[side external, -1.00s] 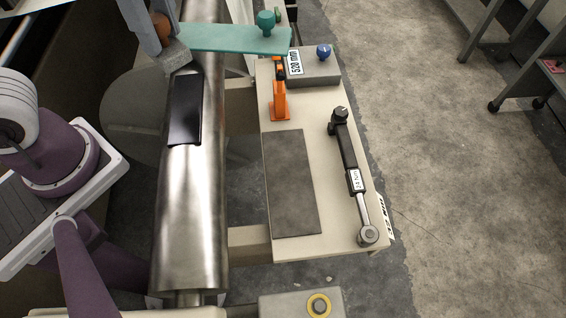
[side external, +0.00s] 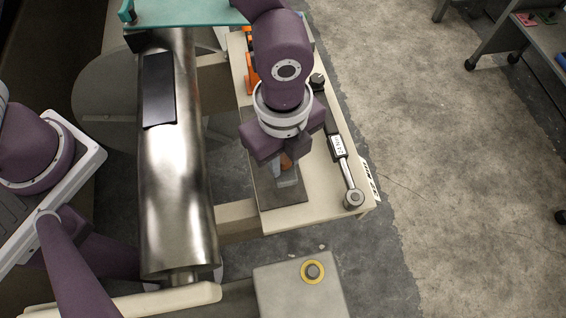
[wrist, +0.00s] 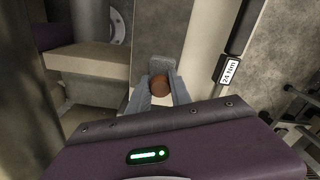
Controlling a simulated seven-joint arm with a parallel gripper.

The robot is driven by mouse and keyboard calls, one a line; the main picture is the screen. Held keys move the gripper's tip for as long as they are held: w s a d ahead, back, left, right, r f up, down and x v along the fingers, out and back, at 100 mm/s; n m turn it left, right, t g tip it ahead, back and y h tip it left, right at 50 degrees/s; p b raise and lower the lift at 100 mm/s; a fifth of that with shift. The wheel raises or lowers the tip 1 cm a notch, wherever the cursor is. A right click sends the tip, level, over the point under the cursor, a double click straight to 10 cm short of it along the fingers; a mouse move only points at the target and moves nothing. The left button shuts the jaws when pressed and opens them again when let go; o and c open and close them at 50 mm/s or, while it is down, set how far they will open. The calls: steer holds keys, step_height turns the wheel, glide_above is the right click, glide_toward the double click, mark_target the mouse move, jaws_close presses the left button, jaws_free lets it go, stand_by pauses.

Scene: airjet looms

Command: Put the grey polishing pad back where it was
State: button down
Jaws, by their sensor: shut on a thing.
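The polishing pad (wrist: 161,65) is a grey block with a round brown knob (wrist: 159,85). My gripper (wrist: 160,90) is shut on the knob, one finger on each side. In the side view my gripper (side external: 287,172) points down over the dark grey mat (side external: 275,199) on the cream bench, and the brown knob (side external: 286,161) shows between its fingers. The pad is mostly hidden there by my wrist and fingers. I cannot tell whether the pad touches the mat.
The steel roller (side external: 175,200) with a black plate (side external: 159,89) lies left of the bench. A torque wrench (side external: 338,147) lies along the bench's right side. An orange clamp (side external: 251,75) and a teal bar (side external: 185,12) are behind. A grey box (side external: 300,285) stands in front.

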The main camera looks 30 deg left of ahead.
mark_target(283, 168)
steer(key=shift+f, duration=1.45)
steer(key=shift+f, duration=0.15)
steer(key=c, duration=1.2)
jaws_free()
steer(key=shift+o, duration=0.2)
